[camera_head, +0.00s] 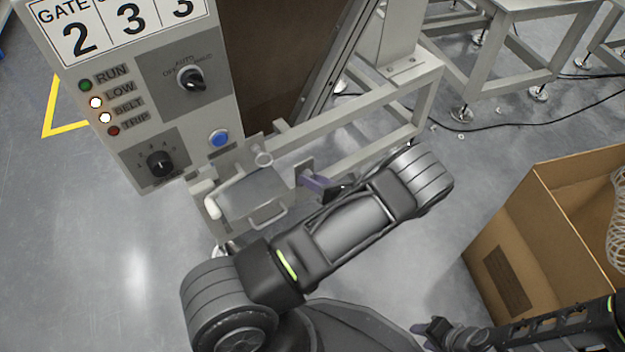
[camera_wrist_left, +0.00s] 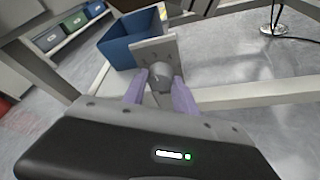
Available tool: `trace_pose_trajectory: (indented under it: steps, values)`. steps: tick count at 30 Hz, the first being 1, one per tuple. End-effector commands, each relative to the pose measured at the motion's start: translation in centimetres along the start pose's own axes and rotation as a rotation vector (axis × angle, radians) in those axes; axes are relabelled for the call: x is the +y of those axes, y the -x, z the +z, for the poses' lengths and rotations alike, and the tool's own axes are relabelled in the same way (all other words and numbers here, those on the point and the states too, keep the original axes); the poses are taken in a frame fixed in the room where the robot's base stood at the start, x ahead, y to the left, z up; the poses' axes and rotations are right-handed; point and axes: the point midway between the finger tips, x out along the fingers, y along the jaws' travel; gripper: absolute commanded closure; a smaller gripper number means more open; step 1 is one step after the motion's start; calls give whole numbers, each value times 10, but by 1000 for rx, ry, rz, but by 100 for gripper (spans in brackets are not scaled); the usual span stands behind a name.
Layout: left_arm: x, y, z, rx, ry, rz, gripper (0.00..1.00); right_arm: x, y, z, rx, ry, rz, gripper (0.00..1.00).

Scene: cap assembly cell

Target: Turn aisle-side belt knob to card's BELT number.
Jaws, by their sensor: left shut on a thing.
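My left gripper (camera_head: 316,183) reaches the upright plate (camera_head: 304,171) on the side of the machine frame. In the left wrist view its purple fingers (camera_wrist_left: 160,88) stand on either side of a grey round knob (camera_wrist_left: 160,74) on that plate and are shut on it. The card (camera_head: 120,30) at the top left reads GATE 2, then 3 and 3; the last two headings are cut off. My right gripper (camera_head: 432,332) is low at the bottom right, away from the plate; its fingers are too small to judge.
The control panel holds a selector knob (camera_head: 191,78), a numbered dial (camera_head: 160,163), lamps and a blue button (camera_head: 219,138). A cardboard box (camera_head: 510,235) stands on the right. A blue bin (camera_wrist_left: 130,40) is behind the plate. Frame rails surround my left gripper.

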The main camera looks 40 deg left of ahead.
Motion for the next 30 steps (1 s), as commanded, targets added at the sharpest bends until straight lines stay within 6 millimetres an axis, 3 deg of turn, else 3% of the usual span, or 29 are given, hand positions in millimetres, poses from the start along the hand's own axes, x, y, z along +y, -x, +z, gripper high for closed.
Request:
trace_pose_trajectory:
  steps: [19,20,27,30]
  values:
    - [-1,0,0,-2,-79,30,100,1,-2,0,1,0,0,64]
    - [-1,0,0,-2,-79,30,65,1,-2,0,1,0,0,64]
    - [-1,0,0,-2,-78,31,45,1,-2,0,1,0,0,64]
    - [-1,0,0,-1,-78,31,44,1,-2,0,1,0,0,64]
